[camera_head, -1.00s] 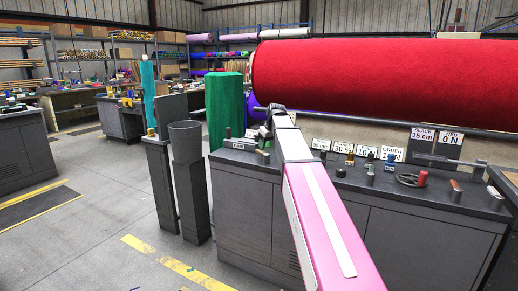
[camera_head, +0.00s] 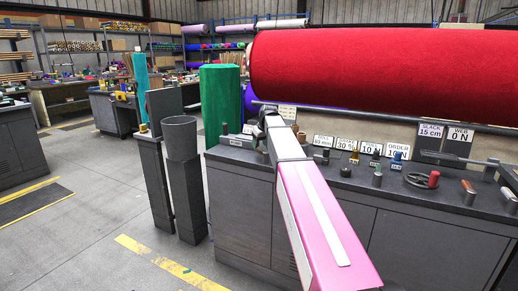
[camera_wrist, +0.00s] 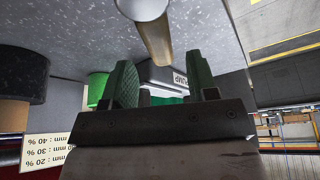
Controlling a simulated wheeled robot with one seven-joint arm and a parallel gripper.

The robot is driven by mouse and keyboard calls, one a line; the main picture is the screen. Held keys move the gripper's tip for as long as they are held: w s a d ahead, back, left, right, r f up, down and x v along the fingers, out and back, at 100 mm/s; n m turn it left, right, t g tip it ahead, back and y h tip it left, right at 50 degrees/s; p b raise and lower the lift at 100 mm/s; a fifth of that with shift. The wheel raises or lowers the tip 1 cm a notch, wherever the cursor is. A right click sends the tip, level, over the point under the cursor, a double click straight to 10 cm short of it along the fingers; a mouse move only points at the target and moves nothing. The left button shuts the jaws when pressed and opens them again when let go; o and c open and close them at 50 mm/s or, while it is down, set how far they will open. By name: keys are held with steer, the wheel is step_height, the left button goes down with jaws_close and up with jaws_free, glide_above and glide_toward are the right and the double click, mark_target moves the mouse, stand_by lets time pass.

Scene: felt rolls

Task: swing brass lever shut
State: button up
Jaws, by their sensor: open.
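A brass-coloured rod (camera_wrist: 157,42) with a pale round end runs down from the top of the wrist view towards the gap between my fingers; it looks like the brass lever. My gripper (camera_wrist: 163,82) is open, its two green fingers apart, with the rod's lower end in line with the gap. I cannot tell whether a finger touches it. In the head view my gripper (camera_head: 270,112) is over the left end of the dark counter (camera_head: 240,190), and I cannot make out the lever there. A grey block with a PUMP label (camera_wrist: 180,78) shows behind the fingers.
A black knob (camera_wrist: 22,72) on a brown base is left in the wrist view. The large red roll (camera_head: 390,80) lies above the counter. Signs, small controls and a handwheel (camera_head: 420,180) are to my arm's right. A green roll (camera_head: 221,100) and grey posts (camera_head: 183,180) stand left.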

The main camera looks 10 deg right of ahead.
steer(key=shift+x, duration=1.45)
jaws_close()
